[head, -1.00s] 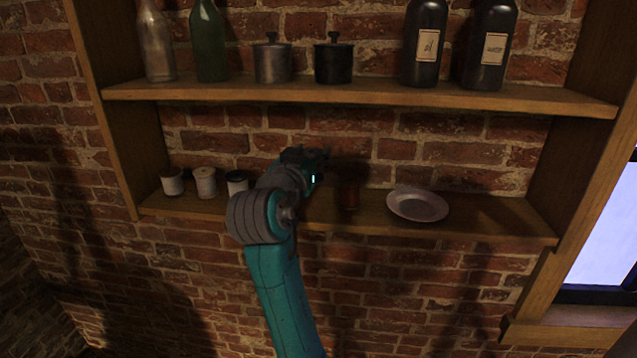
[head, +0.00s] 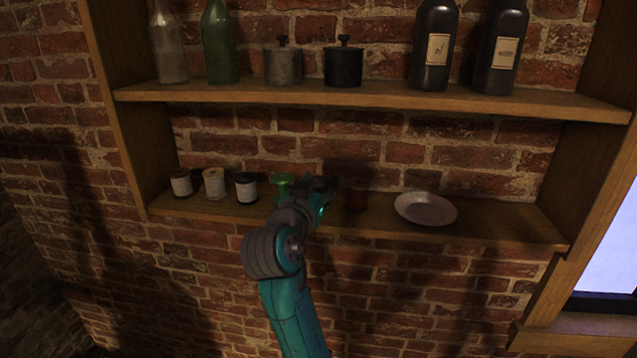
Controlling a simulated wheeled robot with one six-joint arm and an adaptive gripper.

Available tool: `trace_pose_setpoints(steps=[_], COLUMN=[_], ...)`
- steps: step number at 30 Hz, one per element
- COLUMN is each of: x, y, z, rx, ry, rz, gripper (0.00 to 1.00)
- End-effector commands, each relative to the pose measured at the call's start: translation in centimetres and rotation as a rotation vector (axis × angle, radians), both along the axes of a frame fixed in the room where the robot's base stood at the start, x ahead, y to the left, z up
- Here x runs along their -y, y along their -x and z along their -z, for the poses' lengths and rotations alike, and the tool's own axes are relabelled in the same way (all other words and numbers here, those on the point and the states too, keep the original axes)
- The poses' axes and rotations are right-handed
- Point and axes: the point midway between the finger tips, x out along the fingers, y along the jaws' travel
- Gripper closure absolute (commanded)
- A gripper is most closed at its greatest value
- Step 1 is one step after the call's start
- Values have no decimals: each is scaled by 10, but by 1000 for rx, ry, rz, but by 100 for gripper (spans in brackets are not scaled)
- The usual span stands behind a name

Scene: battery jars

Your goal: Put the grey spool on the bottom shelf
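No spool is plainly grey. Three pale spools stand upright at the left of the bottom shelf: a white one with dark ends (head: 181,183), a pale greyish one (head: 214,184), and a white one with black ends (head: 246,189). My gripper and wrist hide part of the shelf behind them.
A pale plate (head: 425,208) lies right of the brown spool. The shelf's right end is bare. The upper shelf (head: 380,101) overhangs, with a clear bottle (head: 167,45), green bottle (head: 219,45), grey pot (head: 283,66), black pot (head: 343,66) and two dark labelled bottles (head: 432,75).

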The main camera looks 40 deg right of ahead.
Motion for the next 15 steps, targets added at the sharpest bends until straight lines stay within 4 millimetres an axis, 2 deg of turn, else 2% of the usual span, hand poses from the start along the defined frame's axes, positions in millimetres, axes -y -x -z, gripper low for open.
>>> trace_pose_setpoints(steps=[1,2,15], x=[0,0,-5], y=[0,0,2], z=[0,0,-4], rx=[0,0,2], ry=[0,0,-1], rz=[0,0,-2], gripper=[31,26,26])
